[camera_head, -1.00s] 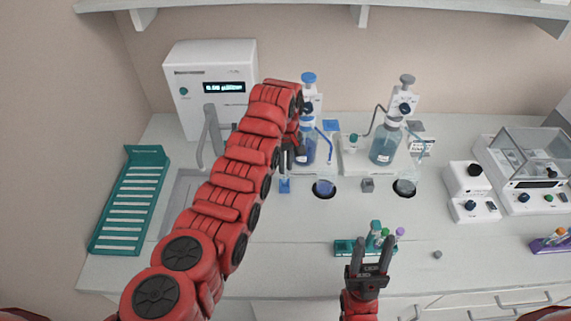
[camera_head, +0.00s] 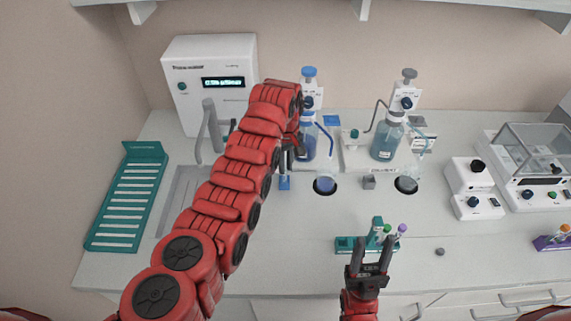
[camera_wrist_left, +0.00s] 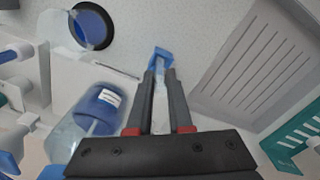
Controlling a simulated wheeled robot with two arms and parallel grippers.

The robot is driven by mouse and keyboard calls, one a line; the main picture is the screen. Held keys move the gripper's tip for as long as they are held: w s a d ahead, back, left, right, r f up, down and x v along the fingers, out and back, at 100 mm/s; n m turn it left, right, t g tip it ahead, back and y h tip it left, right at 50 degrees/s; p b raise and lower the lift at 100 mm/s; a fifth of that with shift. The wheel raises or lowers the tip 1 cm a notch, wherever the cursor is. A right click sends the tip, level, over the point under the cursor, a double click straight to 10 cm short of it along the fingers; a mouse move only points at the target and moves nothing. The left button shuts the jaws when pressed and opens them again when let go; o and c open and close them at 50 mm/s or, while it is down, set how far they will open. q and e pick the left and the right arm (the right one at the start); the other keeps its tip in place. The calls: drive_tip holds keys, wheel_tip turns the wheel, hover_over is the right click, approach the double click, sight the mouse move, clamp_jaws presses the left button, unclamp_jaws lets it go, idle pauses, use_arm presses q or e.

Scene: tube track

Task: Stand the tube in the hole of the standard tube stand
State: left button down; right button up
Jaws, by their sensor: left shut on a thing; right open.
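A small blue block, apparently the standard tube stand (camera_head: 284,183), lies just below the fingertips. It also shows at the fingertips in the left wrist view (camera_wrist_left: 160,57). Its hole is not clearly visible, and I cannot tell whether the tube's lower end is inside it. My right gripper (camera_head: 371,250) is open and empty at the front, over the teal tube rack.
The blue dispenser bottle (camera_head: 306,146) stands close right of the left gripper, with a beaker (camera_head: 325,185) in front. A grey block (camera_head: 369,182) lies further right. The teal rack (camera_head: 346,243) holds several capped tubes. The sink (camera_head: 178,190) is at left.

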use_arm(q)
drive_tip(key=shift+f, duration=0.1)
drive_tip(key=shift+f+b, duration=0.2)
drive_tip(key=shift+b, duration=0.2)
idle(0.4)
drive_tip(key=shift+f+b, duration=0.35)
drive_tip(key=shift+b, duration=0.05)
drive_tip(key=c, duration=0.8)
unclamp_jaws()
drive_tip(key=shift+o, duration=0.2)
